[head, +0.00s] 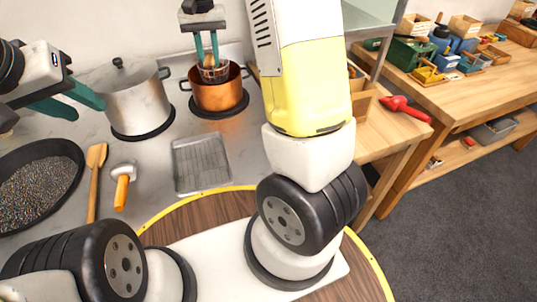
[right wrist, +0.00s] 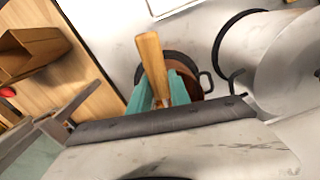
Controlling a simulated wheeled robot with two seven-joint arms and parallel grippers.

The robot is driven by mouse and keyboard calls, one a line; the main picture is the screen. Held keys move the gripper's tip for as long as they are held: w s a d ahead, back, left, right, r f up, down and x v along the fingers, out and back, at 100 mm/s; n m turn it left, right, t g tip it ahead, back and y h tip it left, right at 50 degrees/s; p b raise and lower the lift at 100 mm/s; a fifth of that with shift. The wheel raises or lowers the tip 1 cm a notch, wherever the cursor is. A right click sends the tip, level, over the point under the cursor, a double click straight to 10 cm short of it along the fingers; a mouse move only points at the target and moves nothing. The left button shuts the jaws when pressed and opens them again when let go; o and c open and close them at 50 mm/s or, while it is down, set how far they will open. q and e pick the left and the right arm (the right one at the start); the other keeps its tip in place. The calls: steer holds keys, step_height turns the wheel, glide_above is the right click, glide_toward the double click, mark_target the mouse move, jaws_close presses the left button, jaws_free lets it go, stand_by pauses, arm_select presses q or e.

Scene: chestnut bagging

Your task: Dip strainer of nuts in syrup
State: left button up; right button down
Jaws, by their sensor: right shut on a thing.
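The copper pot (head: 218,98) stands on a black round burner at the back of the counter. The strainer (head: 214,73) is at the pot's mouth, its upper part above the rim; its lower end is hidden by the pot's near wall, and its contents are too small to make out. My right gripper (head: 207,58) points down over the pot. In the right wrist view its teal fingers are shut on the strainer's wooden handle (right wrist: 152,62), with the copper pot (right wrist: 186,66) behind. My left gripper (head: 72,105) is open and empty, left of the large steel pot. The syrup is hidden.
A lidded steel pot (head: 137,100) stands just left of the copper pot. A wire rack tray (head: 200,163), a hammer-like tool (head: 122,184), a wooden spatula (head: 96,168) and a dark pan (head: 38,183) lie nearer. A wooden table with a red scoop (head: 402,108) is right.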

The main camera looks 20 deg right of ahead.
steer(key=shift+r, duration=3.05)
